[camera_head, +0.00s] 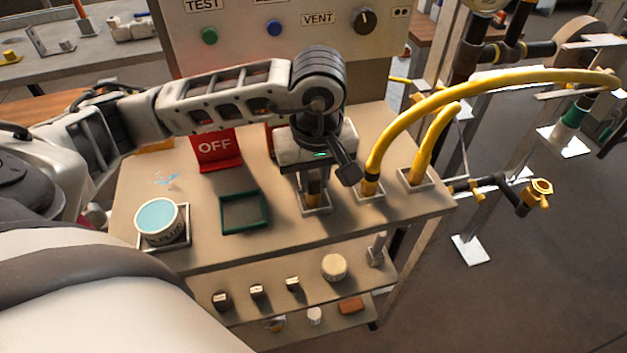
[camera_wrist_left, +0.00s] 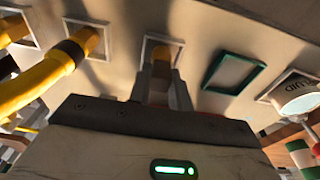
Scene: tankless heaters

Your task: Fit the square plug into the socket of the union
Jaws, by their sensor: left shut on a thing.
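My left gripper (camera_head: 314,186) points down over the bench top and is shut on a small brass-and-grey piece, which I take to be the square plug. The piece (camera_wrist_left: 161,68) shows between the fingers in the left wrist view. It stands inside a pale square frame (camera_head: 318,211) on the bench; whether it touches the bench is hidden. The union may be the brass fitting (camera_head: 538,193) at the end of a dark pipe on the right; its socket is not clear. My right gripper is not in view.
Two yellow hoses (camera_head: 424,152) rise from frames right of my left gripper. An empty green frame (camera_head: 243,212), a red OFF sign (camera_head: 214,150) and a blue-topped tub (camera_head: 158,222) are to the left. A control panel (camera_head: 236,50) stands behind. Small parts lie on the lower shelf (camera_head: 313,291).

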